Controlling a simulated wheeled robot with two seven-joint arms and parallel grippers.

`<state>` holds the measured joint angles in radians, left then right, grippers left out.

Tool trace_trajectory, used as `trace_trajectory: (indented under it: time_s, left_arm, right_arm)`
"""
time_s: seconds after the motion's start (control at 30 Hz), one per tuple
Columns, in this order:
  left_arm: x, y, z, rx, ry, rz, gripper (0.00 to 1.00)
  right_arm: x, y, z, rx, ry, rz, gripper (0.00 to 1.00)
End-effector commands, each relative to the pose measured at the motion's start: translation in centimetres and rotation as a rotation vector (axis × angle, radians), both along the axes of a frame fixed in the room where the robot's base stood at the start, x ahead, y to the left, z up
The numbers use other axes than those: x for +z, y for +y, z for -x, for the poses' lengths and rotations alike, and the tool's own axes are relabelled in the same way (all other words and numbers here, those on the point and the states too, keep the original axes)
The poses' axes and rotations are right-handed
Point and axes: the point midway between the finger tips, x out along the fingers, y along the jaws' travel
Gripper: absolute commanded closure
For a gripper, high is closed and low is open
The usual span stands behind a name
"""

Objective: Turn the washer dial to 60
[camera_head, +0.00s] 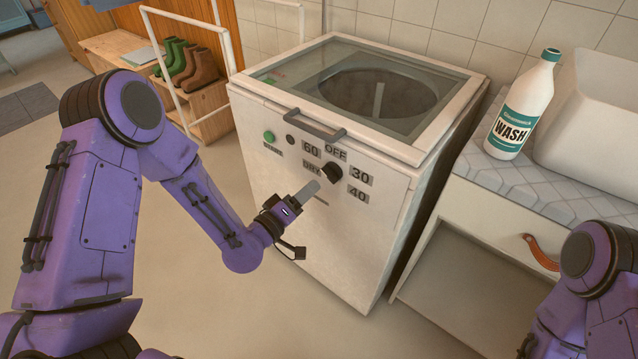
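The washer (290,225) is a white top-loading machine with a glass lid, standing in the middle of the head view. Its black dial (332,173) is on the sloped front panel, ringed by the labels 60 (311,150), OFF, 30, 40 and DRY. The dial's pointer is too small to read. My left gripper (307,192) is just left of and below the dial, its grey fingertip close to it. I cannot tell whether it touches the dial or how far its fingers are apart. My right arm shows at the lower right, but its gripper is out of view.
A grey handle bar (314,124) sits above the dial. A green start button (269,136) is on the panel's left. A WASH bottle (523,105) and white basin (595,120) stand on the right counter. A white rail and shoe shelf (211,100) stand behind left.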

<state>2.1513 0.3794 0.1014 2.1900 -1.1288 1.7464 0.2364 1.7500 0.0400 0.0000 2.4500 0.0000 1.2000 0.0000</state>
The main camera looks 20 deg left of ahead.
Motion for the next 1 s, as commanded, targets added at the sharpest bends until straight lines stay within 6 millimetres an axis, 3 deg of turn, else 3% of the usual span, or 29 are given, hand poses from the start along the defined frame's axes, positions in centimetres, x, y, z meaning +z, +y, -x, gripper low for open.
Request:
trace_trajectory:
  time_s: [0.1, 0.27, 0.8, 0.93, 1.0]
  left_arm:
    - [-0.2, 0.9, 2.3, 0.001, 0.001, 0.003, 0.61]
    - [-0.1, 1.4, 4.0, 0.001, 0.0, 0.001, 0.61]
    - [-0.2, 1.4, 4.2, -0.005, 0.003, -0.017, 0.61]
    - [-3.1, 2.9, 4.4, 0.076, 0.125, -0.153, 0.61]
    - [-7.0, 4.3, 6.2, 0.138, 0.297, -0.282, 0.61]
  right_arm:
    - [-0.6, 0.0, 0.0, 0.0, 0.0, 0.0, 0.58]
    - [-0.8, 0.0, 0.0, 0.0, 0.0, 0.0, 0.58]
    - [-0.8, 0.0, 0.0, 0.0, 0.0, 0.0, 0.58]
    - [-0.8, 0.0, 0.0, 0.0, 0.0, 0.0, 0.58]
    - [-0.4, 0.0, 0.0, 0.0, 0.0, 0.0, 0.58]
